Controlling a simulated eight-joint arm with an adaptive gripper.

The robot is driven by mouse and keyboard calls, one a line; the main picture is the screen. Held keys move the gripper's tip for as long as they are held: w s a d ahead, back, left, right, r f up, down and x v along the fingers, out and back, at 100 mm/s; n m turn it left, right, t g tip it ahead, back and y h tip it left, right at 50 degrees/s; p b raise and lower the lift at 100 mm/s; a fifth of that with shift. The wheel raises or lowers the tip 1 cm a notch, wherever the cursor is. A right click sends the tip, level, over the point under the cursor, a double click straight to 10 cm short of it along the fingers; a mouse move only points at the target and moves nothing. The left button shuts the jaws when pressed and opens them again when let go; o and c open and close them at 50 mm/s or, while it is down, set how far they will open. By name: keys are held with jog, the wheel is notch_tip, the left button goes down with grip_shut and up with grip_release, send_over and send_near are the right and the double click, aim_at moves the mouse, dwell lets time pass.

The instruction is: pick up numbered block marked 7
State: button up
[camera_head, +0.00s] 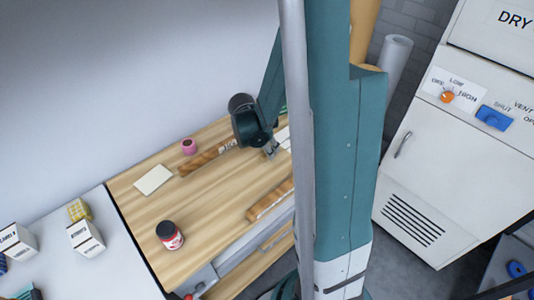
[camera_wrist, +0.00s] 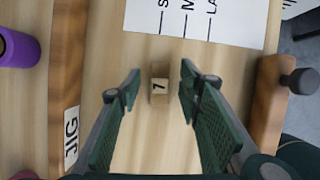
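The numbered block (camera_wrist: 159,86) is a small wooden cube with a dark 7 on its visible face. In the wrist view it sits on the wooden worktop, near the middle of the picture. My gripper (camera_wrist: 159,80) is open, with one green-padded finger on each side of the block. The fingers look apart from the block, with clear gaps. How high they are above the worktop is hard to tell. In the head view my gripper (camera_head: 271,151) is low over the back right of the worktop (camera_head: 205,205), and the block cannot be made out there.
A wooden strip labelled JIG (camera_wrist: 69,90) lies left of the block, and another wooden piece with a dark knob (camera_wrist: 270,100) lies right. A printed white sheet (camera_wrist: 195,18) and a purple cylinder (camera_wrist: 16,50) are nearby. A dark-lidded jar (camera_head: 169,235) stands at the front left.

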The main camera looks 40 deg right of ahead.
jog(key=c, duration=1)
jog(key=shift+r+p, duration=1.15)
jog(key=shift+r, duration=3.85)
